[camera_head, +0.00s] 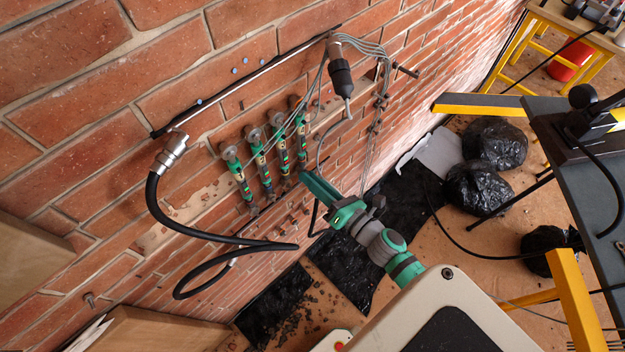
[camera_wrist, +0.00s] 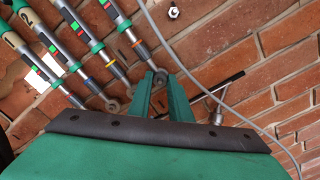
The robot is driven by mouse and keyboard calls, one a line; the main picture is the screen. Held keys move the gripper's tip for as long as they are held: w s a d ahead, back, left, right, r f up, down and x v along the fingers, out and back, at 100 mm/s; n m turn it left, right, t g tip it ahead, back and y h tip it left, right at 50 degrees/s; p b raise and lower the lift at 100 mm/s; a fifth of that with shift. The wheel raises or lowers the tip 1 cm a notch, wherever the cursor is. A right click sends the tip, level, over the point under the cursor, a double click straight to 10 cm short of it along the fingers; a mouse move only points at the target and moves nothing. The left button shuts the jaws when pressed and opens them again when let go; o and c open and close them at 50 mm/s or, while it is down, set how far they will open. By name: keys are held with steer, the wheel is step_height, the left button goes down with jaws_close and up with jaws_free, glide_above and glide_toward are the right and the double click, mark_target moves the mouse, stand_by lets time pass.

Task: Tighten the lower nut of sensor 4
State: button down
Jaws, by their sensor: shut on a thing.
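Several green-and-grey sensors stand side by side along the brick wall. Sensor 4 (camera_head: 299,118) is the rightmost; its green upper part and grey lower rod (camera_wrist: 143,50) also show in the wrist view. The lower nut of sensor 4 (camera_wrist: 160,77) is at the rod's bottom end, between my fingertips. My gripper (camera_wrist: 160,88) is shut on this nut, its two green fingers on either side and partly hiding it. In the head view my gripper (camera_head: 306,176) reaches the wall from the lower right, just below sensor 4.
Sensor 3 (camera_wrist: 85,32) is close to the left of my fingers. A thin grey cable (camera_wrist: 172,50) passes to the right, near a dark rod (camera_wrist: 222,84) and a bolt (camera_wrist: 217,117). A thick black hose (camera_head: 155,205) loops at left. Black bags (camera_head: 478,186) lie on the floor.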

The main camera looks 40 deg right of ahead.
steer(key=shift+s+d+f+m, duration=0.1)
steer(key=shift+m, duration=17.1)
steer(key=c, duration=1.6)
jaws_free()
